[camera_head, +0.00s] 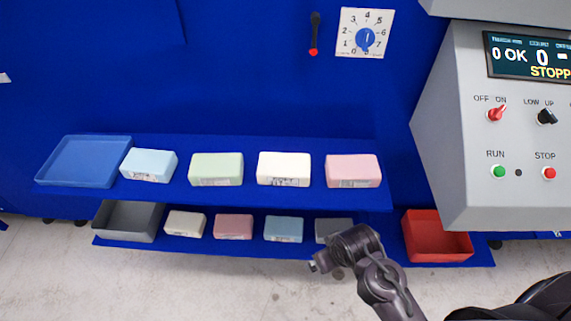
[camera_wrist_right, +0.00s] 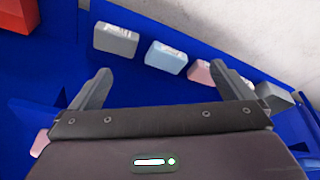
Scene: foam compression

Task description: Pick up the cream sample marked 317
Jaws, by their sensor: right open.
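A cream sample (camera_head: 284,168) stands on the upper blue shelf between a green and a pink block. A smaller, beige-cream sample (camera_head: 185,223) stands at the left of the lower shelf. Both have labels on the front, too small to read. My right gripper (camera_head: 318,265) is in front of the lower shelf's right part, near the grey block. In the right wrist view its two fingers (camera_wrist_right: 160,70) are spread apart with nothing between them. The lower beige sample (camera_wrist_right: 247,84) shows there partly behind the right-hand finger. My left gripper is not in view.
The upper shelf holds a blue tray (camera_head: 82,162) and light blue, green and pink blocks. The lower shelf holds a grey tray (camera_head: 128,220), pink, blue and grey blocks, and a red bin (camera_head: 438,236). A grey machine (camera_head: 500,130) stands at the right.

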